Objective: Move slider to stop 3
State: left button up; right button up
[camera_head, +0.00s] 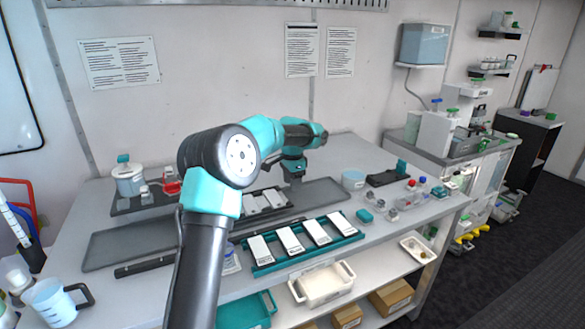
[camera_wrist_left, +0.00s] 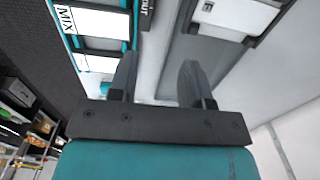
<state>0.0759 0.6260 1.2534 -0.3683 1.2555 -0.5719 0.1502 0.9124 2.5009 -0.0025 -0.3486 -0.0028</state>
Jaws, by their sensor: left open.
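My left gripper (camera_head: 293,178) is at the far side of the bench, above the grey tray strip and right of the white blocks. In the left wrist view its two dark fingers (camera_wrist_left: 157,82) stand apart with nothing between them, so it is open. White labelled blocks (camera_head: 264,200) sit in a dark holder left of the gripper. A teal rack (camera_head: 348,233) with several white labelled plates lies nearer the front. In the left wrist view a white plate marked MIX (camera_wrist_left: 95,22) shows in a teal frame. I cannot make out the slider or stop 3. My right gripper is not in view.
A long grey tray (camera_head: 115,248) lies at left, partly behind my arm. A measuring jug (camera_head: 50,302) is at front left.

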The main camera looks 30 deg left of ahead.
pick_arm(q)
jog(key=shift+r, duration=2.7)
jog(key=shift+d+f, duration=0.1)
